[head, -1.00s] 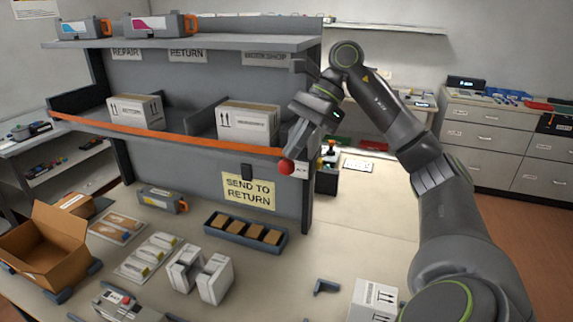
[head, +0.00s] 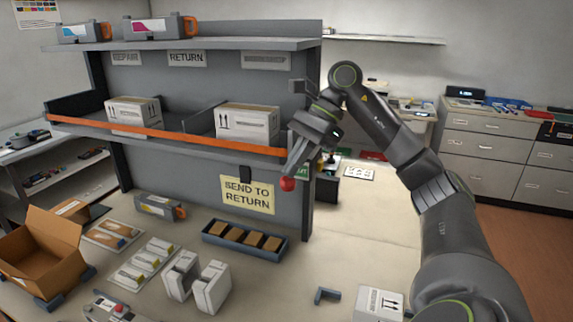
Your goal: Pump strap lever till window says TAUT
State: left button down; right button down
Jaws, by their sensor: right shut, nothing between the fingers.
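The orange strap (head: 165,134) runs across the front of the shelf, past two white boxes, to the shelf's right end. A red ball knob (head: 287,184), the lever's end, sits low by that end. My right gripper (head: 293,168) is shut, its fingers pointing down just above the knob; I cannot tell if they touch it. The lever's arm is mostly hidden behind the gripper. A small green panel with pale marks (head: 302,172), apparently the window, shows right of the fingers; its lettering is too small to read. My left gripper is out of view.
A yellow SEND TO RETURN sign (head: 247,195) hangs on the panel below the shelf. On the bench stand an open carton (head: 40,250), a blue tray (head: 245,243) and white blocks (head: 198,282). The bench right of the panel is largely clear.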

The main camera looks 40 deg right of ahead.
jog(key=shift+s+d+r, duration=0.1)
jog(key=shift+d+r, duration=0.15)
jog(key=shift+d, duration=0.2)
jog(key=shift+s+d+r, duration=0.1)
jog(key=shift+d+r, duration=0.15)
jog(key=shift+d, duration=0.2)
jog(key=d+f+p+v, duration=0.1)
jog(key=p+v, duration=0.8)
jog(key=v, duration=0.4)
jog(key=shift+s+p, duration=0.15)
jog(key=shift+p, duration=0.15)
dwell(1.2)
